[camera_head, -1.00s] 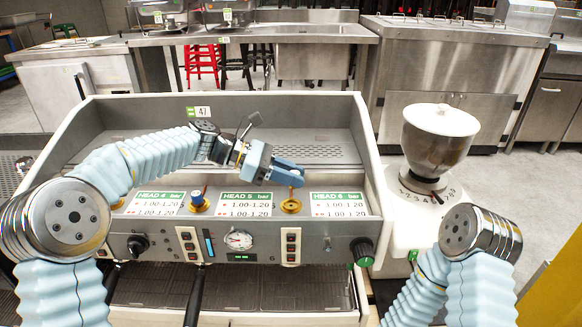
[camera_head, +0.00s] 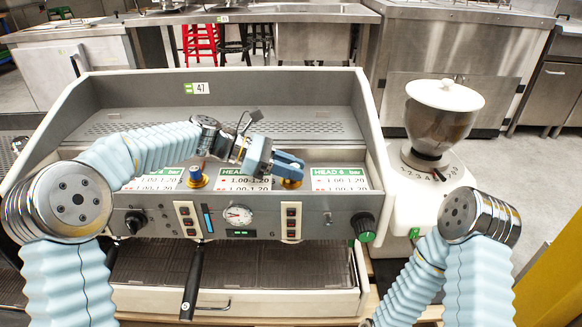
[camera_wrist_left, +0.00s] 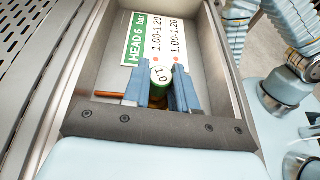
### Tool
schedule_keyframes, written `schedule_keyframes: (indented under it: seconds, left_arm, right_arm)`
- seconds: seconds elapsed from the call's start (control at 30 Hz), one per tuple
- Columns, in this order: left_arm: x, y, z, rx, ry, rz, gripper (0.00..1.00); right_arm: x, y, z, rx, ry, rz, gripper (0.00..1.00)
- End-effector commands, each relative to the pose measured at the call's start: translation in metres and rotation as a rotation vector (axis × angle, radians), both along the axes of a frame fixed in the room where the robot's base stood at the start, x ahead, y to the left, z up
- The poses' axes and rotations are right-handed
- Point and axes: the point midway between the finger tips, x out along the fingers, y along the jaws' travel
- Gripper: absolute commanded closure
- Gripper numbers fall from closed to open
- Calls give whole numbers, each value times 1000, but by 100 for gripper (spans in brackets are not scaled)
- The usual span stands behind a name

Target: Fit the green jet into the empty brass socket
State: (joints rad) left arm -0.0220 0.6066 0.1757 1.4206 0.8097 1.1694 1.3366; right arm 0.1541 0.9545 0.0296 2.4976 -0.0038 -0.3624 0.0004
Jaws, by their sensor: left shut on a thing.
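My left gripper (camera_head: 290,171) is shut on the green jet (camera_wrist_left: 161,75), which shows between the blue fingers (camera_wrist_left: 160,88) in the left wrist view. The jet has a white top marked 1.0 and a green rim. The brass socket (camera_head: 290,184) is in the front ledge of the machine, directly under the fingertips in the head view. The fingers hide part of it, and I cannot tell whether the jet touches it or is inside it. A blue-topped jet (camera_head: 195,172) stands in another brass socket (camera_head: 198,184) to the left. My right gripper is out of view.
Label plates, including HEAD 6 (camera_head: 338,179), flank the socket. The machine's side wall (camera_wrist_left: 232,90) rises close to the gripper. A grinder with a steel hopper (camera_head: 436,125) stands to the right. Knobs, a gauge (camera_head: 238,216) and a black handle (camera_head: 193,280) are on the front.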

Motion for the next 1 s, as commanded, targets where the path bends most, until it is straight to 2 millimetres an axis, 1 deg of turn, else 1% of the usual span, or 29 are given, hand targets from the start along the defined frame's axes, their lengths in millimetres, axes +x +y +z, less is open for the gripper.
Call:
schedule_keyframes:
  seconds: [0.03, 0.1, 0.43, 0.47, 0.63, 0.9, 1.0]
  left_arm:
    - [-1, 0, -5, 6, 7, -2, 100]
    - [-1, 0, -8, 7, 8, -3, 100]
    - [-1, 0, -14, 13, 13, -5, 100]
    - [-1, 1, -14, 13, 13, -5, 70]
    - [-1, 1, -13, 11, 12, -4, 44]
    - [-1, 1, -11, 10, 9, -2, 43]
    - [0, 6, -8, 8, 8, -2, 43]
  right_arm:
    - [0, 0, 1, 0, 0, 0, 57]
    - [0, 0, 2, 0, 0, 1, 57]
    - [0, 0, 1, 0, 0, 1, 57]
    - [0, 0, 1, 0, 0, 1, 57]
    - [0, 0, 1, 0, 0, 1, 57]
    - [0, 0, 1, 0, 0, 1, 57]
    - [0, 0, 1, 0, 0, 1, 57]
